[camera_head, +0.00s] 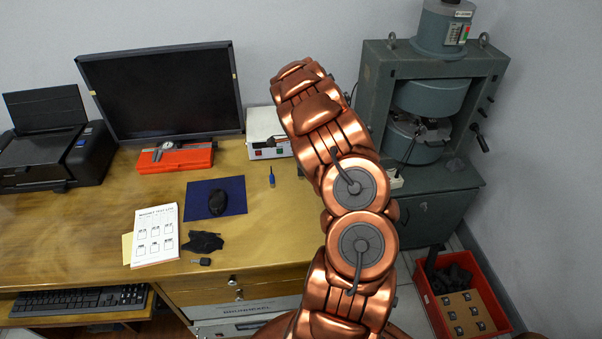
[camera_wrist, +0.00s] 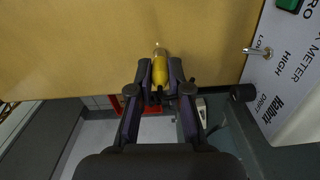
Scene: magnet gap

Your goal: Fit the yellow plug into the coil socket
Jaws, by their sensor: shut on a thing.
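My gripper (camera_wrist: 160,78) is shut on the yellow plug (camera_wrist: 160,70) in the wrist view. The plug stands between the two dark fingertips, with its thin pale tip pointing away from the gripper. Behind it is the wooden table top. In the head view my copper arm hides the gripper and the plug. The large grey-green magnet (camera_head: 430,98) with its two round coils stands at the right in the head view. I cannot make out the coil socket in either view.
A white meter box (camera_head: 262,125) stands at the table's back; its panel (camera_wrist: 285,75) fills the wrist view's right side. A red crate (camera_head: 490,320) is on the floor. A monitor (camera_head: 160,90), red caliper case (camera_head: 175,160) and blue mat (camera_head: 236,190) lie left of my arm.

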